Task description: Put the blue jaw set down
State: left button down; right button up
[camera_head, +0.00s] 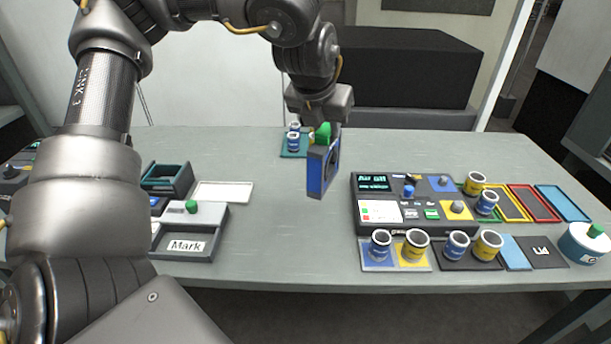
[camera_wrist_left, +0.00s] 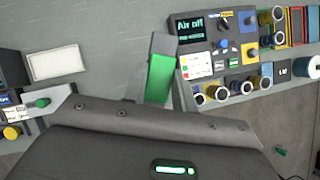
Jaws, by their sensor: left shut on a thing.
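The blue jaw set (camera_head: 316,172) is a flat upright blue block with a dark round opening in its side and a green grip on top. My left gripper (camera_head: 322,125) is shut on its green grip and holds it over the middle of the table, left of the control panel. Whether its lower edge touches the table is hard to tell. In the left wrist view the green grip (camera_wrist_left: 160,78) shows by the grey finger, and the blue part is hidden. My right gripper is not in view.
The control panel (camera_head: 409,222) reads "Air off". The centre table (camera_head: 285,240) is clear.

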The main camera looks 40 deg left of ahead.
pick_arm(q)
jog(key=w+a+f, duration=0.8)
jog(key=w+f, duration=0.3)
jog(key=f, duration=0.2)
jog(key=c, duration=1.2)
grip_release()
jog(key=shift+w+a+f, duration=0.1)
jog(key=shift+f, duration=0.05)
jog(key=shift+c, duration=0.2)
jog(key=shift+o, duration=0.6)
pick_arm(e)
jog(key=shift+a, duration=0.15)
